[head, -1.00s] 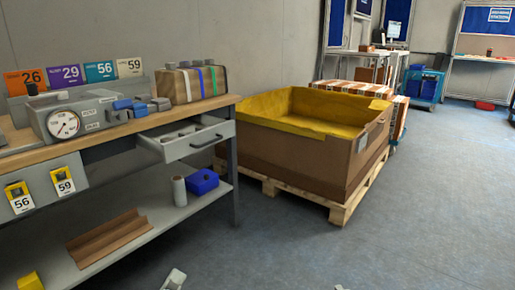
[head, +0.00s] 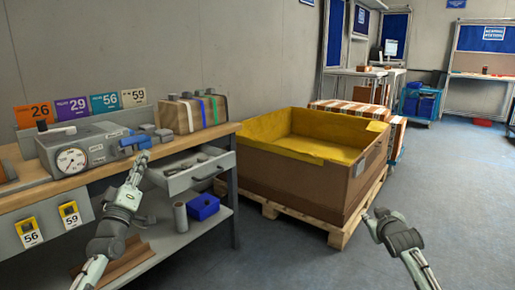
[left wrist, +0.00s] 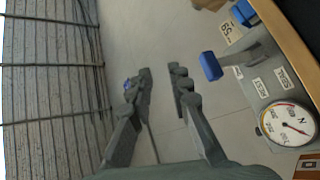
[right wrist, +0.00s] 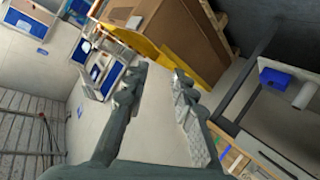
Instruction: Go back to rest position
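My left gripper (head: 139,165) is raised in front of the workbench, near the open drawer and the blue-handled device. In the left wrist view its two fingers (left wrist: 160,88) are apart with nothing between them. My right gripper (head: 377,219) is in front of the large cardboard box's right side, over the floor. In the right wrist view its fingers (right wrist: 160,90) are apart and empty.
The workbench (head: 70,185) at left carries a grey device with a dial (head: 72,160) and a striped box (head: 192,112). Its drawer (head: 190,177) stands open. A yellow-lined cardboard box (head: 290,180) sits on a pallet (head: 340,235). Floor at right is clear.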

